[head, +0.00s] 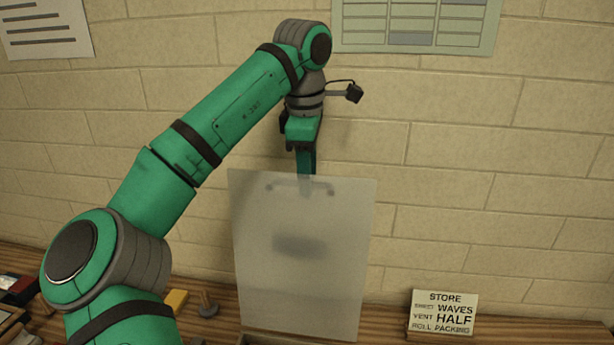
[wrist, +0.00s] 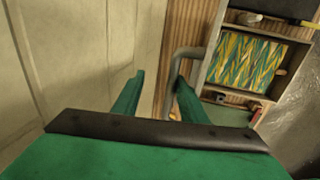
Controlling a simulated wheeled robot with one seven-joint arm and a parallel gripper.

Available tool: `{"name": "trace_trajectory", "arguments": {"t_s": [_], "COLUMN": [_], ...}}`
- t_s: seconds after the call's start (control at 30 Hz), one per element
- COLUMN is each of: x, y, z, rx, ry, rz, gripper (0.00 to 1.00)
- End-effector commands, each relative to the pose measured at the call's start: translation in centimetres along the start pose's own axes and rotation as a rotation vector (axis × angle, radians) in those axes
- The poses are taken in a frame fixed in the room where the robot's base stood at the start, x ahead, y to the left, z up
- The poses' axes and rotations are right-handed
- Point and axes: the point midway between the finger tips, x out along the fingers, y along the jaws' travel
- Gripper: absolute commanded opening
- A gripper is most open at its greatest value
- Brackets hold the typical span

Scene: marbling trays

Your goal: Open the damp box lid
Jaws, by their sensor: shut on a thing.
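The damp box lid (head: 300,265) is a translucent grey panel that stands almost upright in the middle of the head view, tilted slightly. Its grey handle (head: 318,188) shows faintly through the panel near the top edge. My gripper (head: 305,172) points down at that edge, its fingertips partly hidden behind the panel. In the wrist view the handle (wrist: 183,58) reaches the fingers (wrist: 155,88), and my gripper is shut on it. A strip of the damp box (head: 262,340) shows at the bottom of the head view; the rest is hidden.
The stone wall (head: 480,170) is close behind the lid. A lettered sign (head: 442,313) stands on the wooden bench right of the lid. A yellow block (head: 176,301) and a small knobbed tool (head: 208,303) lie left of it. The wrist view shows patterned paper (wrist: 243,60) in a tray.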

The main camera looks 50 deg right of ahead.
Motion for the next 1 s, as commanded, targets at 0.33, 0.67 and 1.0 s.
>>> {"name": "trace_trajectory", "arguments": {"t_s": [0.33,0.67,1.0], "x": [-7.1,-10.5,-10.8], "y": [0.1,-0.3,-0.1], "z": [-0.3,-0.3,0.8], "rx": [-0.009,-0.009,0.008], "ry": [0.006,0.004,-0.001], "rz": [0.027,0.014,0.011], "gripper": [0.30,0.30,0.30]}}
